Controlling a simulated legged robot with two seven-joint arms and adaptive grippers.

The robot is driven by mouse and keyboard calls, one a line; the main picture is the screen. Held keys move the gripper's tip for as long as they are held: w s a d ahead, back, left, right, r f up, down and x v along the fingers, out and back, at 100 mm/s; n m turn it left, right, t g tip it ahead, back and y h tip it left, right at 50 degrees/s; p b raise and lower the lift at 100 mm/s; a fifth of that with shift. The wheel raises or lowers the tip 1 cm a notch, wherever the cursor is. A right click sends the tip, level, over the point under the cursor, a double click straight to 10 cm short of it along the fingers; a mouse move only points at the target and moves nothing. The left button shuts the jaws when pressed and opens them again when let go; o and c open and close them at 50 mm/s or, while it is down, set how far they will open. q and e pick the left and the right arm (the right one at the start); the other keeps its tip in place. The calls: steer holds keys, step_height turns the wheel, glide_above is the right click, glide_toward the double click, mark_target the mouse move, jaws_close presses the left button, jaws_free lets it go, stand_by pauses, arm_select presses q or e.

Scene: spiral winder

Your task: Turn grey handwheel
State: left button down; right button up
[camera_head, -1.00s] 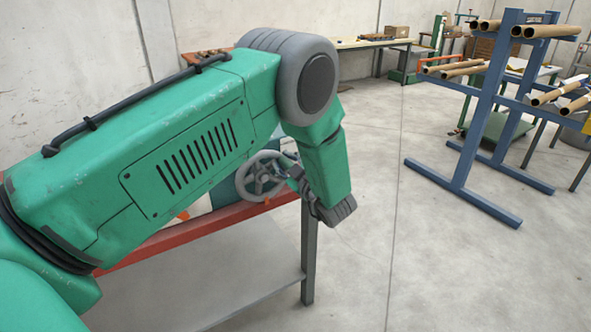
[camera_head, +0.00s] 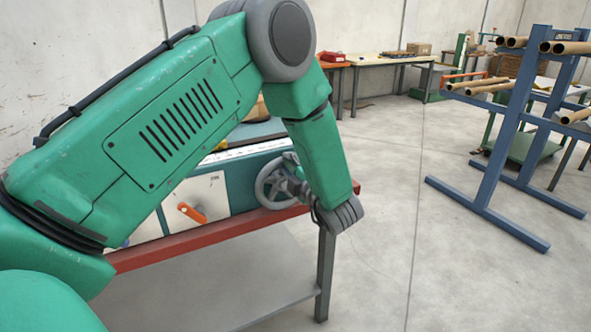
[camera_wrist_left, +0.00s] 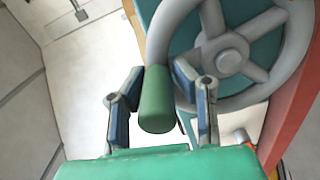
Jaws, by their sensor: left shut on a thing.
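The grey handwheel (camera_head: 261,186) is on the front of the teal machine (camera_head: 243,184), at the middle of the head view. In the wrist view its rim, spokes and hub (camera_wrist_left: 230,53) fill the upper right. A green handle (camera_wrist_left: 157,105) stands out from its rim. My left gripper (camera_head: 293,180) is at the wheel's right side in the head view. In the wrist view its two fingers are on either side of the green handle, shut on it. In the head view the handle cannot be made out. My right gripper is not in view.
The machine has a pale panel with an orange lever (camera_head: 192,212) and stands on a table with a red edge (camera_head: 215,233). A blue rack (camera_head: 492,150) with cardboard tubes stands at the right. Floor between is clear. Workbenches (camera_head: 385,58) line the back wall.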

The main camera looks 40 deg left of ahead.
arm_select(q)
steer(key=shift+s+a+r+n, duration=0.15)
steer(key=shift+a+r+n, duration=0.15)
steer(key=shift+n, duration=0.2)
steer(key=c, duration=1.4)
jaws_free()
steer(key=shift+o, duration=0.3)
steer(key=shift+s, duration=0.1)
steer(key=shift+f, duration=0.15)
steer(key=shift+f, duration=0.1)
steer(key=shift+s+d, duration=0.1)
steer(key=shift+d, duration=0.2)
steer(key=v, duration=1.1)
steer(key=shift+d, duration=0.2)
